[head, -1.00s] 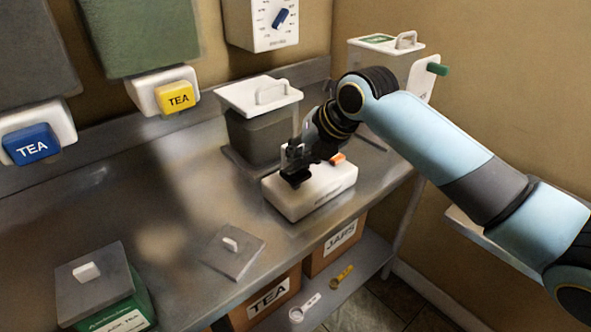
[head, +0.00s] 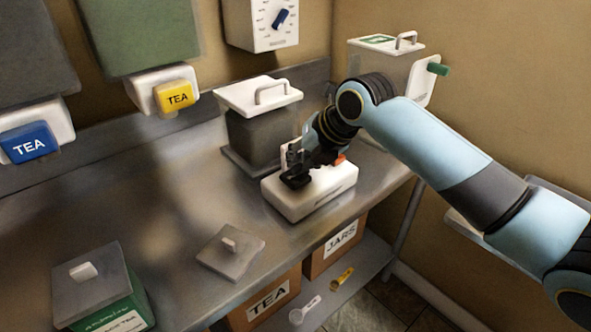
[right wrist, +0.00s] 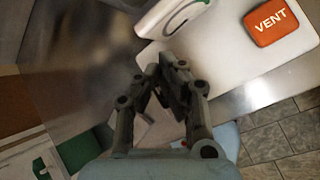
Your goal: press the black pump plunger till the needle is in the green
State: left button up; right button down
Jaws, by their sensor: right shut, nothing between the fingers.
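The white pump unit (head: 318,197) stands on the steel counter near its right end. It has an orange vent button (head: 340,158), which reads VENT in the right wrist view (right wrist: 272,22). A gauge (right wrist: 185,14) with a green arc is cut off at the top of that view; I cannot see its needle. My right gripper (head: 294,180) is shut and empty, low over the left part of the unit's top. The black plunger cannot be told apart from my dark fingers, so I cannot tell whether they touch it. My left gripper is not in view.
A grey bucket (head: 262,138) with a white handled lid stands close behind the pump unit. A loose grey lid (head: 222,256) lies on the counter in front, and a green tea box (head: 122,290) stands front left. The counter's middle left is clear.

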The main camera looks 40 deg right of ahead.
jog(key=shift+s+f+b, duration=0.1)
jog(key=shift+f+b, duration=0.35)
jog(key=shift+f, duration=0.4)
dwell(0.3)
dwell(0.4)
jog(key=shift+r+p, duration=1.95)
jog(key=shift+r, duration=0.25)
notch_tip(320, 180, up, 5)
jog(key=p, duration=0.4)
jog(key=shift+p, duration=0.3)
dwell(0.7)
